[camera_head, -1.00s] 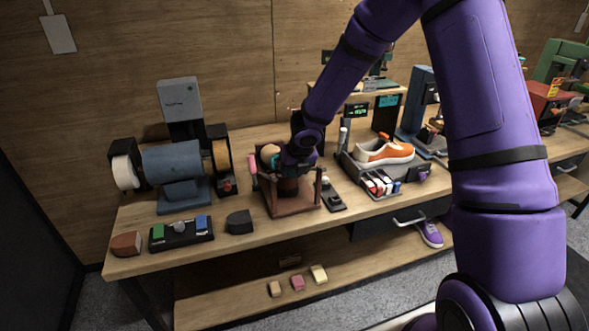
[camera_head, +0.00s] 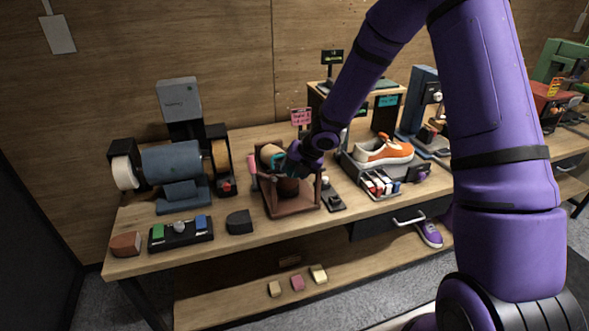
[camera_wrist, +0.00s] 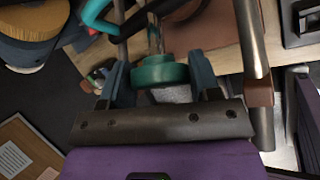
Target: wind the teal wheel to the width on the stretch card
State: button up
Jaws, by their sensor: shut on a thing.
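The teal wheel (camera_wrist: 160,72) sits between the two fingers of my gripper (camera_wrist: 160,82) in the wrist view, on the end of a metal screw. My gripper is shut on its rim. In the head view my gripper (camera_head: 293,160) is at the right side of the brown stretcher frame (camera_head: 292,210), and it hides most of the wheel. A tan form (camera_head: 269,152) and a dark brown piece (camera_head: 288,187) sit in the frame. A pink card (camera_head: 301,117) stands behind the frame; I take it for the stretch card, but its writing is too small to read.
A blue grinder (camera_head: 172,163) stands to the left. A small black stand (camera_head: 334,198) is just right of the frame. The bench front has a dark block (camera_head: 239,222) and a button box (camera_head: 181,233).

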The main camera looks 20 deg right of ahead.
jog(key=shift+m, duration=0.3)
jog(key=o, duration=0.9)
